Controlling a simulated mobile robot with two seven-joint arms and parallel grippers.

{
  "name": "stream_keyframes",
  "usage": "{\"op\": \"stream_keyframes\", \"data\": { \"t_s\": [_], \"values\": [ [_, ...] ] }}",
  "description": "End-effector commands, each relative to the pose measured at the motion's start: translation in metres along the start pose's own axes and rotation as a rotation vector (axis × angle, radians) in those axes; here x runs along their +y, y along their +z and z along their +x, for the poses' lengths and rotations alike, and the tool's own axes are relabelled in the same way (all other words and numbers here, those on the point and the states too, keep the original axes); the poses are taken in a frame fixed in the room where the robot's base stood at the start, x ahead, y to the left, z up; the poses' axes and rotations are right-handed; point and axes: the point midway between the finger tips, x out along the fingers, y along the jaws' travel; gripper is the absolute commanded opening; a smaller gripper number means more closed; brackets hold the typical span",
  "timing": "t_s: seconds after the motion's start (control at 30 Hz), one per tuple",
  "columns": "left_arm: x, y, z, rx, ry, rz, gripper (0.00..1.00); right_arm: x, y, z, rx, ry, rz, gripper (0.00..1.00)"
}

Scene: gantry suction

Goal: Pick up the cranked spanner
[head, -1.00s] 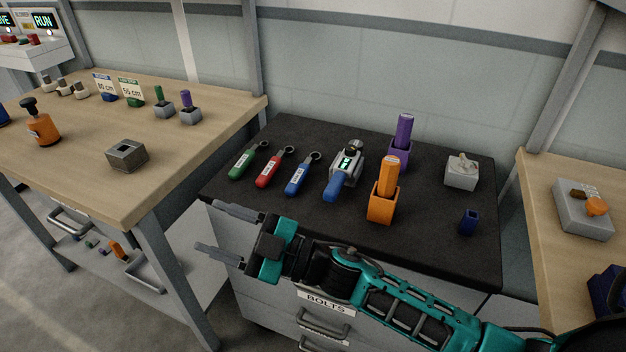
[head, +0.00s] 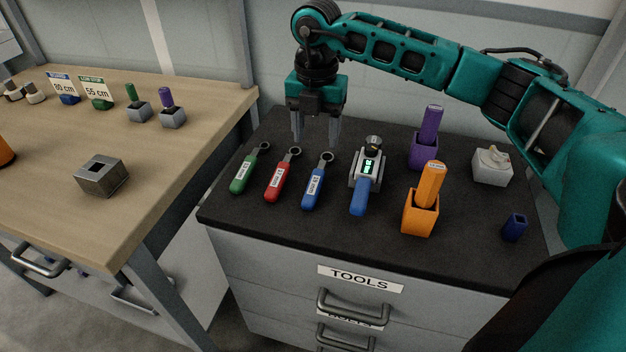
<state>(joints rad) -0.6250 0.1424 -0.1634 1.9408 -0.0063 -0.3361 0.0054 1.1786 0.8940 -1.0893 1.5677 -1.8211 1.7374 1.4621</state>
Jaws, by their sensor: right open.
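Three ring-ended spanners lie side by side on the black top of the tool cabinet: a green-handled spanner (head: 244,174), a red-handled spanner (head: 278,182) and a blue-handled spanner (head: 314,188). Their handle labels are too small to read, and I cannot tell which one is cranked. Their rings point to the back. My right gripper (head: 316,141) is open and empty, fingers pointing down, just behind the rings of the red and blue spanners in the picture. It appears to touch neither. My left gripper is not in view.
Right of the spanners stand a blue-handled tool with a green display (head: 366,180), an orange holder (head: 420,216), a purple holder (head: 420,152), a grey block (head: 492,167) and a small blue cup (head: 514,228). A wooden bench (head: 150,210) adjoins at left.

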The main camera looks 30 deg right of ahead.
Motion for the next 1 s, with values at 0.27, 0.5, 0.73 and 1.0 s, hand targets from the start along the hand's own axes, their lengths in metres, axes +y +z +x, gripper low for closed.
{"op": "stream_keyframes", "data": {
  "t_s": [0.27, 0.5, 0.73, 1.0],
  "values": [
    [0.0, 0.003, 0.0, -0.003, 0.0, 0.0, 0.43, 0.0, -0.001, 0.052, 0.004, -0.001, -0.001, 0.6],
    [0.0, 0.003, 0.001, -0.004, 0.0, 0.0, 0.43, 0.0, -0.001, 0.071, 0.004, 0.0, -0.003, 0.6],
    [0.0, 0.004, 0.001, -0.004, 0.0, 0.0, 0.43, 0.001, 0.002, 0.105, 0.006, 0.001, -0.004, 0.6],
    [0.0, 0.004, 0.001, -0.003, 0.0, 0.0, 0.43, 0.001, 0.003, 0.119, 0.004, 0.003, -0.005, 0.6]
  ]
}}
